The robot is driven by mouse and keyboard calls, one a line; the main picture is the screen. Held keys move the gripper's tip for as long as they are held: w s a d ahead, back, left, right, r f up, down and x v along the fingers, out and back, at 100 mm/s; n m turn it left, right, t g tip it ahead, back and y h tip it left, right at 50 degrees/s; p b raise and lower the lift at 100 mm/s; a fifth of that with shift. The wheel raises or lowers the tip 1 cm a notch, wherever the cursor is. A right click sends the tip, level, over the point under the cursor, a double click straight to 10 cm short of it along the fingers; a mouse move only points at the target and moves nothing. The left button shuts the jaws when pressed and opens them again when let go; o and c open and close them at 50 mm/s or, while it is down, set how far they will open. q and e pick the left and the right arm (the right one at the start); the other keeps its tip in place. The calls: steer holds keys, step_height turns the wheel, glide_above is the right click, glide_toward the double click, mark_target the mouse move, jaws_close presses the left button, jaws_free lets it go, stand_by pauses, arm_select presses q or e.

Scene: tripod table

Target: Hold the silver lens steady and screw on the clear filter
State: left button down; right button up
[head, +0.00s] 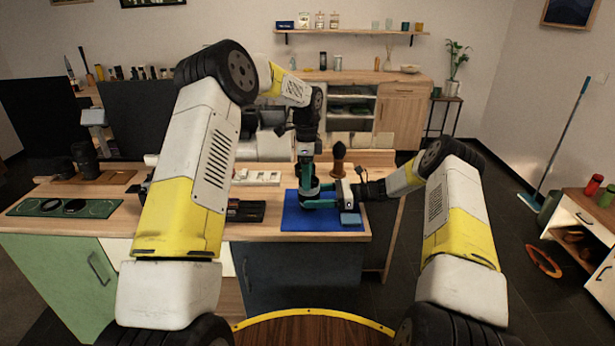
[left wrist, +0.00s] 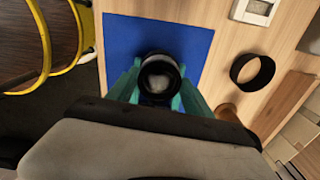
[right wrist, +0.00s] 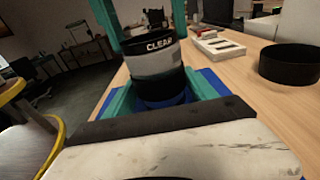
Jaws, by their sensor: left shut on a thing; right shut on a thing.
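The silver lens stands upright on the blue mat (head: 293,222). In the right wrist view it has a silver band (right wrist: 155,62) and a black lower body (right wrist: 160,90). My right gripper (right wrist: 162,95) is shut around that lower body from the side. The clear filter (right wrist: 160,44), a black ring lettered "CLEAR", sits level on top of the lens; I cannot tell how far it is threaded. My left gripper (head: 308,182) comes from above, its teal fingers on either side of the filter, which shows from above in the left wrist view (left wrist: 159,58).
A white tray (right wrist: 219,47) lies behind. Dark cases (head: 245,211) lie left of the mat.

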arm_select(q)
steer(key=shift+d+f, duration=0.1)
steer(key=shift+f, duration=0.05)
steer(key=m, duration=0.3)
steer(key=shift+d, duration=0.1)
steer(key=c, duration=0.6)
jaws_free()
steer(key=n, duration=1.1)
steer(key=shift+s, duration=0.1)
steer(key=n, duration=0.3)
steer(key=shift+n, duration=0.4)
